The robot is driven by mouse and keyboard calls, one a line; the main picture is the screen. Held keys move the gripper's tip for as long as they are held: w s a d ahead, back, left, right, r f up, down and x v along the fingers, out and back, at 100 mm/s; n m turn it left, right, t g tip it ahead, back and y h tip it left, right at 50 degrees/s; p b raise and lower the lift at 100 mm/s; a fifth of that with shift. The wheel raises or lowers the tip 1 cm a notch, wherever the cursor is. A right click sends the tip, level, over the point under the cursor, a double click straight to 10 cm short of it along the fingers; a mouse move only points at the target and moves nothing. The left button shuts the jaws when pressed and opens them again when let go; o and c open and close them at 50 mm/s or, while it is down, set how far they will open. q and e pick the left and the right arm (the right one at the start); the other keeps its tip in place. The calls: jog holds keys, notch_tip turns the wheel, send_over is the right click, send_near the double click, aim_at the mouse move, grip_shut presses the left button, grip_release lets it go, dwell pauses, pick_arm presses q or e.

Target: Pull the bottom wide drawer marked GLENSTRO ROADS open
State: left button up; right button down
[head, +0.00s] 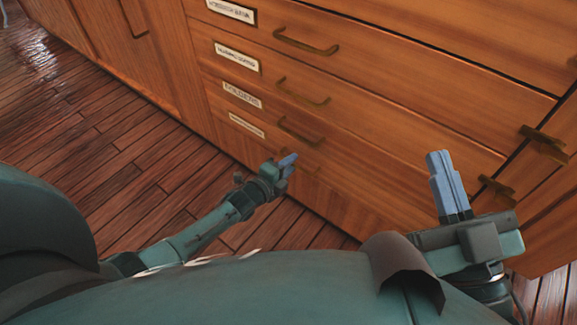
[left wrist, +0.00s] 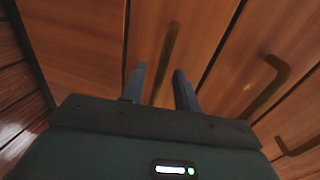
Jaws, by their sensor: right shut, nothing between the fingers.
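The wooden cabinet has a stack of wide drawers with white label plates. The bottom wide drawer (head: 232,133) has a small label (head: 247,125) too small to read. Its handle is mostly hidden behind my left gripper (head: 288,161), which is low in front of that drawer. In the left wrist view the left fingers (left wrist: 161,85) are apart, and a dark bar handle (left wrist: 172,45) lies ahead, its near end showing between them. I cannot tell whether the fingers reach around it. My right gripper (head: 446,184) is shut and empty, raised at the right before the cabinet.
Higher drawers have bar handles (head: 305,43), (head: 303,94) and (head: 298,132) above the left gripper. More brass-coloured handles (head: 541,142) are on the cabinet at the right, near the right gripper. The plank floor (head: 110,150) at the left is clear.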

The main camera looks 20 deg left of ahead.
pick_arm(q)
grip_shut()
jog(key=shift+s, duration=0.15)
dwell(0.4)
